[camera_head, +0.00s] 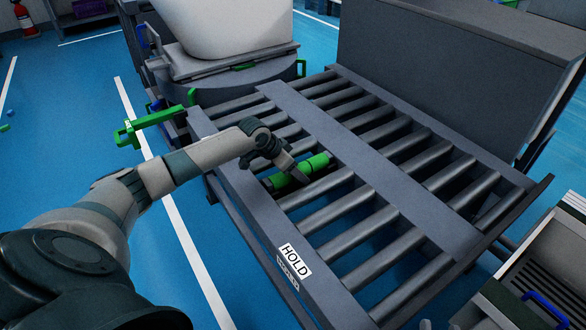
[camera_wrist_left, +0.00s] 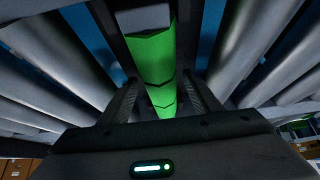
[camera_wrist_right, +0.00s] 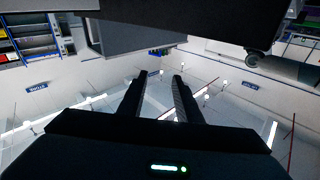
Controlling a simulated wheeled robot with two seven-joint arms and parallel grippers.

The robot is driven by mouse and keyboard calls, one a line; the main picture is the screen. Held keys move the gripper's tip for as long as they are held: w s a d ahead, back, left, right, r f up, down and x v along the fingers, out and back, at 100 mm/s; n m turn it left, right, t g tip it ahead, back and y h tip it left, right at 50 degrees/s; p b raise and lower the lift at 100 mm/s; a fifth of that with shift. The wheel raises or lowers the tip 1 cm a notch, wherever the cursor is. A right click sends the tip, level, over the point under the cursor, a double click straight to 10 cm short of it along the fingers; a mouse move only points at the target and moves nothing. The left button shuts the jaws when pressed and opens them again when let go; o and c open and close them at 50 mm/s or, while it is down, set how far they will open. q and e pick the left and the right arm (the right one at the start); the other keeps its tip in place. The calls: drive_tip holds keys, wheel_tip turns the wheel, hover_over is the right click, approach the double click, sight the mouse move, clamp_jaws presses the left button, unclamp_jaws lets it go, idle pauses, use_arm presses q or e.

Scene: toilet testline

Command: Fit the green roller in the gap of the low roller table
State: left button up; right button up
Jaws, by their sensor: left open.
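The green roller (camera_head: 316,163) lies parallel to the grey rollers at the gap in the left lane of the low roller table (camera_head: 264,226). I cannot tell whether its ends are seated. My left gripper (camera_head: 298,174) is over its middle. In the left wrist view the green roller (camera_wrist_left: 155,62) runs between the two spread fingers of the left gripper (camera_wrist_left: 160,88), and its grey end shows at the top. The fingers look open and beside it. My right gripper (camera_wrist_right: 159,78) has its fingers apart with nothing between them, pointing toward the ceiling.
A white toilet (camera_head: 225,28) stands on a round turntable behind the table. A tall grey panel (camera_head: 440,80) rises at the back right. A green-handled bar (camera_head: 155,125) sticks out at left. A bin with a blue handle (camera_head: 545,305) is at lower right.

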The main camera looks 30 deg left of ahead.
use_arm(q)
drive_tip(key=shift+r, duration=0.1)
use_arm(e)
drive_tip(key=shift+r, duration=0.1)
use_arm(q)
drive_tip(key=shift+s+a+r, duration=0.1)
drive_tip(key=shift+r, duration=0.1)
drive_tip(key=p+v, duration=0.2)
drive_tip(key=v, duration=0.8)
drive_tip(key=shift+s+a+r, duration=0.15)
drive_tip(key=shift+s+r, duration=0.15)
drive_tip(key=shift+r, duration=0.3)
use_arm(e)
wheel_tip(320, 180, down, 8)
drive_tip(key=d+g+h, duration=0.1)
drive_tip(key=d+g, duration=0.1)
drive_tip(key=g, duration=0.3)
drive_tip(key=shift+s+f+h, duration=0.25)
drive_tip(key=shift+s+h, duration=0.05)
drive_tip(key=shift+s, duration=0.05)
